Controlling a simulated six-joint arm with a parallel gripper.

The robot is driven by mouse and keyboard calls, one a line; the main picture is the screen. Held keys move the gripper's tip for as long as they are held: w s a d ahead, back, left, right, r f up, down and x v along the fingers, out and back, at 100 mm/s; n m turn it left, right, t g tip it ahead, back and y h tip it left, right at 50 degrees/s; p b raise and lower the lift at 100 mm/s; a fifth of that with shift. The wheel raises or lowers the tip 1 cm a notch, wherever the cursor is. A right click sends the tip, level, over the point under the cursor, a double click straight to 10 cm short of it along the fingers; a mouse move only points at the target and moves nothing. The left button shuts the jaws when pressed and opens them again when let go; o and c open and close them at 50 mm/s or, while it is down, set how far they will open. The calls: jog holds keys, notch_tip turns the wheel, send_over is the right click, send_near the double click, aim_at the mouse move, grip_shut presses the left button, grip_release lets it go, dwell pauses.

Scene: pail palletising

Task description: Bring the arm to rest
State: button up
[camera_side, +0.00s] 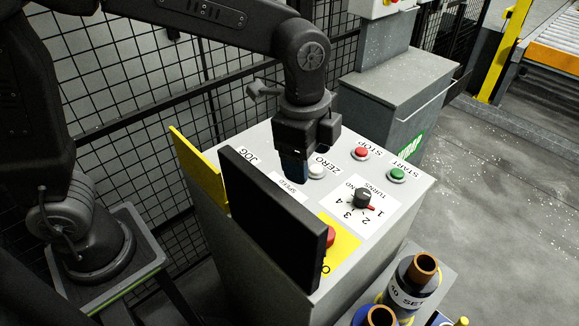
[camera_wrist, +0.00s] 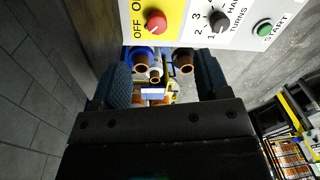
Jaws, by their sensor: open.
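My gripper (camera_side: 294,172) hangs from my arm over the sloping grey control panel (camera_side: 255,140), fingers pointing down, near the white ZERO button (camera_side: 317,171). I cannot tell from the side view whether the fingertips touch the panel. In the wrist view my gripper (camera_wrist: 165,75) has its two dark blue fingers wide apart with nothing held between them. Beyond the gap show the rims of several brown-ended cylinders.
The panel carries a red STOP button (camera_side: 361,153), green START button (camera_side: 397,174), black TURNS knob (camera_side: 363,197) and red knob (camera_side: 330,236). A black upright plate (camera_side: 270,215) stands at its left. Mesh fencing (camera_side: 110,100) lies behind. Open floor (camera_side: 500,200) is at right.

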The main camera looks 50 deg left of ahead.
jog(key=s+a+r+n, duration=0.1)
jog(key=s+a+n, duration=0.1)
jog(key=a, duration=0.1)
jog(key=s+a+r+n+t, duration=0.1)
jog(key=s+a+r+n, duration=0.1)
jog(key=a+n, duration=0.1)
jog(key=s+a+r+n+t, duration=0.1)
jog(key=s+a+n, duration=0.1)
jog(key=a, duration=0.2)
jog(key=shift+s+a+r+n, duration=0.1)
jog(key=shift+s+r+n, duration=0.1)
jog(key=shift+r+n, duration=0.15)
jog(key=s+a+f+n+t, duration=0.1)
jog(key=s+a+n+t, duration=0.1)
jog(key=s+a+n, duration=0.3)
jog(key=shift+s+a+n+t, duration=0.2)
jog(key=shift+s+n+t, duration=0.1)
jog(key=shift+s+n, duration=0.65)
jog(key=shift+w+f, duration=0.1)
jog(key=shift+w, duration=0.05)
